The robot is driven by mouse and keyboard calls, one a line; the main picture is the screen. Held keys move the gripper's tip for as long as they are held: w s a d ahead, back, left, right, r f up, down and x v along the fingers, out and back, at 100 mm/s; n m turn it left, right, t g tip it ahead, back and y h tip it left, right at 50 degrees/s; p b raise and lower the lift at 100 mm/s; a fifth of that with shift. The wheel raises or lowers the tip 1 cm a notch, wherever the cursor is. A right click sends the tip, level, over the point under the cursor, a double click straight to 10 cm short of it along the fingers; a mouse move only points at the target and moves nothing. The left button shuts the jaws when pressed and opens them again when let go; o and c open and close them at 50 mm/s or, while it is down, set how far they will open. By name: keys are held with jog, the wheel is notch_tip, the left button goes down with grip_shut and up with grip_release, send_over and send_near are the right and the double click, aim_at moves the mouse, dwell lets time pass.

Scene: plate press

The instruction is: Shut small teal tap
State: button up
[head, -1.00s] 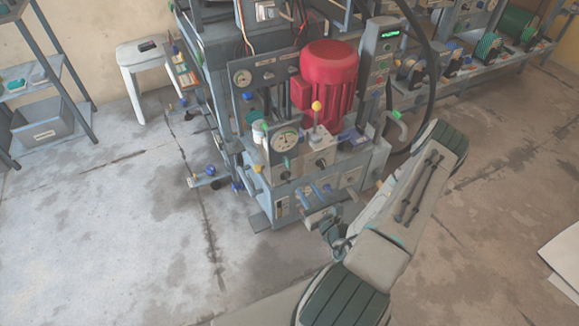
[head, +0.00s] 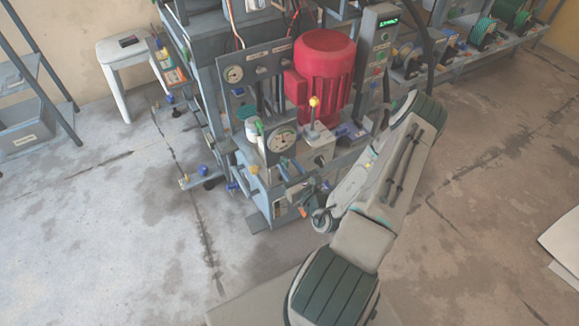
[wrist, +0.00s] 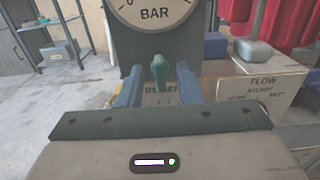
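The small teal tap (wrist: 159,70) stands upright on the press front, above a label that is partly hidden and below a dial marked BAR. In the wrist view my gripper (wrist: 160,82) is open, with one blue finger on each side of the tap. Gaps show between the tap and both fingers; I cannot tell how deep the tap sits between them. In the head view my gripper (head: 298,183) is at the press front, and I cannot make out the tap clearly there.
The round gauge (head: 282,139) sits just above the gripper. A yellow-knobbed lever (head: 313,108) and a red motor (head: 326,70) stand behind. A box marked FLOW (wrist: 262,88) is close on the right. A white stool (head: 121,62) is at the back left; floor is clear at left.

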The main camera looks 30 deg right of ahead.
grip_shut()
jog(key=shift+r+m+p, duration=0.1)
jog(key=shift+m+p, duration=0.2)
jog(key=shift+p, duration=0.1)
jog(key=shift+m+p, duration=1)
jog(key=m+p, duration=0.2)
jog(key=m, duration=0.1)
jog(key=shift+d+m+p, duration=0.1)
jog(key=shift+m+p, duration=0.2)
jog(key=m+p, duration=0.1)
jog(key=m, duration=0.3)
jog(key=m+p, duration=0.1)
jog(key=m, duration=0.2)
jog(key=m+p, duration=0.2)
jog(key=m, duration=0.2)
jog(key=shift+d+f+m, duration=0.1)
jog(key=shift+f+m, duration=0.2)
jog(key=shift+f, duration=0.05)
